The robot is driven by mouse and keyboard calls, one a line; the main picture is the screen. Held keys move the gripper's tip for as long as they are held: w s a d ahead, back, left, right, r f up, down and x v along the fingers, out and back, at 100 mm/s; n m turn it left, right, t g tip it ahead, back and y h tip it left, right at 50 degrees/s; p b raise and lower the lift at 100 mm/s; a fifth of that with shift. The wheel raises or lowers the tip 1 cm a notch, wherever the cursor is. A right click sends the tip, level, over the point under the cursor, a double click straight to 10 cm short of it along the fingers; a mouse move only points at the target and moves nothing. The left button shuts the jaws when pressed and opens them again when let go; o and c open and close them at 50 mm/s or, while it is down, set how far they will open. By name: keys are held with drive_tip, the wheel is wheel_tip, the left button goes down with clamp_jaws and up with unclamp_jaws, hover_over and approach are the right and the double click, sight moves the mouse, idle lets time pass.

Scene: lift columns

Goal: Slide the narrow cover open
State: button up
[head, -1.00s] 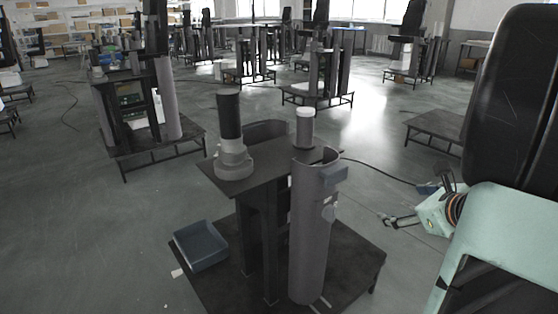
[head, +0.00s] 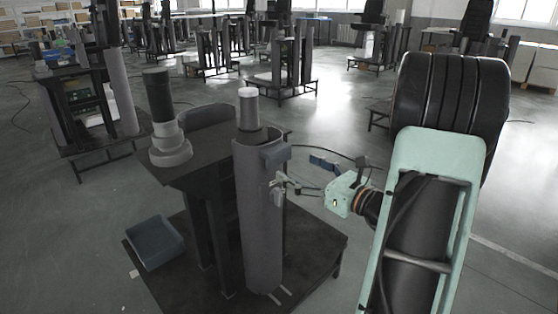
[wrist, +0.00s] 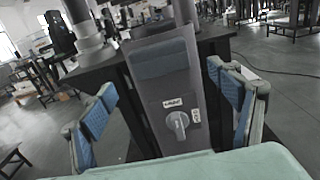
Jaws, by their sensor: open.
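The narrow cover (head: 259,225) is the tall, grey, curved panel on the front of the column; in the wrist view its flat upper face (wrist: 150,105) shows. A blue-grey block handle (head: 276,156) juts out near its top, also seen in the wrist view (wrist: 160,60). Below the handle are small white labels and a round turn knob (wrist: 177,123). My gripper (head: 303,176) is open and empty, just right of the cover below the handle's height. In the wrist view its blue-padded fingers (wrist: 168,100) spread to either side of the cover. I cannot tell whether they touch it.
A dark top plate (head: 205,172) carries a stepped cylinder (head: 170,140) on the left. A white-capped cylinder (head: 248,110) rises behind the cover. A blue tray (head: 155,243) lies on the low base platform (head: 310,250). Floor on the right is mostly open, with a cable.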

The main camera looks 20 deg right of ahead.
sight(281, 159)
drive_tip(key=b+x, duration=0.1)
drive_tip(key=x, duration=0.6)
drive_tip(key=shift+w+a+f, duration=0.1)
drive_tip(key=shift+w, duration=0.3)
drive_tip(key=shift+c, duration=0.5)
drive_tip(key=c, duration=1.6)
drive_tip(key=v, duration=0.7)
drive_tip(key=shift+s, duration=0.1)
drive_tip(key=o, duration=1.7)
